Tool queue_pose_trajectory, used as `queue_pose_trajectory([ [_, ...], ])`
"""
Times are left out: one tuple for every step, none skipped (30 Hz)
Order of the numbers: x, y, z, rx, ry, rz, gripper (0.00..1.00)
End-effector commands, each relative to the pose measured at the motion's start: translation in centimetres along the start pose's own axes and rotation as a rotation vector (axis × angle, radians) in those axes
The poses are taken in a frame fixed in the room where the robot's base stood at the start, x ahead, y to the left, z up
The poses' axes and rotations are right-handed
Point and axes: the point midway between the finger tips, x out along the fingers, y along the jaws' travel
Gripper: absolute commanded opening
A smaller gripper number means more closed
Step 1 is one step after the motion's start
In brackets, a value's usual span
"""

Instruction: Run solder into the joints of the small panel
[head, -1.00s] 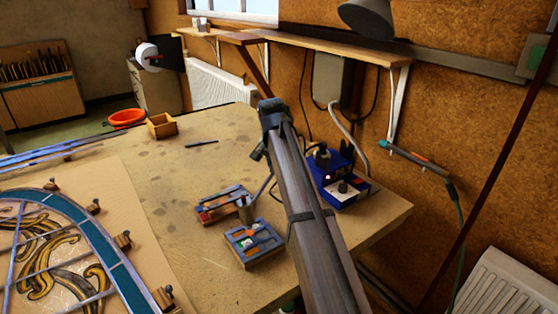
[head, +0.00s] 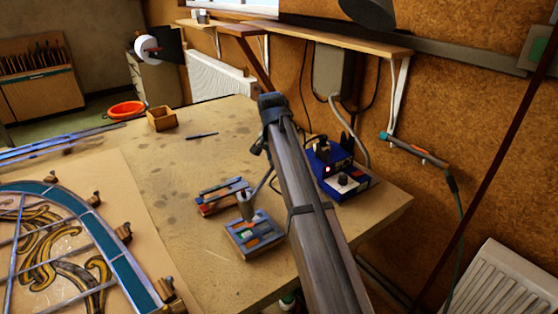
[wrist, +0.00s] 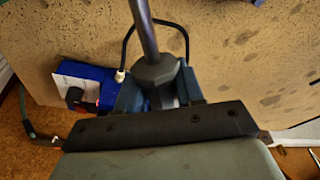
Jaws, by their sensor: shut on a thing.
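The leaded panel (head: 95,233), with a teal border and amber scrollwork, lies on a board at the left of the head view, partly cut off. My gripper (wrist: 158,97) is shut on a grey tool (wrist: 154,72) with a faceted collar and a long rod, which runs up out of the wrist view. The tool looks like a soldering iron, but its tip is out of view. The blue soldering station (head: 338,180) stands at the table's right side; it also shows in the wrist view (wrist: 76,76), beside my gripper.
A divided tray (head: 254,238) with small coloured items, a box of sticks (head: 222,196) and a grey cup (head: 246,206) stand mid-table. Small wooden blocks line the panel's edge. A wooden box (head: 161,118) stands farther back. A corded tool (head: 414,150) hangs at the right wall.

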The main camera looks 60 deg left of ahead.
Motion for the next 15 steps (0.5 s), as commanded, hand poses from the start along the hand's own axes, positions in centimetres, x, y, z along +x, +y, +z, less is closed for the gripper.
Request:
queue_pose_trajectory([
  [-0.05, -0.01, -0.01, 0.000, 0.000, 0.000, 0.00],
  [-0.05, -0.01, -0.01, 0.000, 0.000, 0.000, 0.00],
  [-0.04, -0.01, -0.01, 0.000, 0.000, 0.000, 0.00],
  [-0.04, 0.00, -0.01, 0.000, 0.000, 0.000, 0.00],
  [-0.03, 0.00, -0.01, 0.000, 0.000, 0.000, 0.00],
  [-0.01, -0.01, -0.01, 0.000, 0.000, 0.000, 0.00],
  [0.01, 0.00, 0.00, 0.000, 0.000, 0.000, 0.00],
  [0.03, 0.00, 0.01, 0.000, 0.000, 0.000, 0.00],
  [0.07, 0.00, 0.02, 0.000, 0.000, 0.000, 0.00],
  [0.10, 0.00, 0.02, 0.000, 0.000, 0.000, 0.00],
  [0.13, 0.00, 0.03, 0.000, 0.000, 0.000, 0.00],
  [0.18, 0.00, 0.04, 0.000, 0.000, 0.000, 0.00],
  [0.21, 0.00, 0.05, 0.000, 0.000, 0.000, 0.00],
  [0.24, 0.00, 0.06, 0.000, 0.000, 0.000, 0.00],
  [0.29, 0.00, 0.07, 0.000, 0.000, 0.000, 0.00],
])
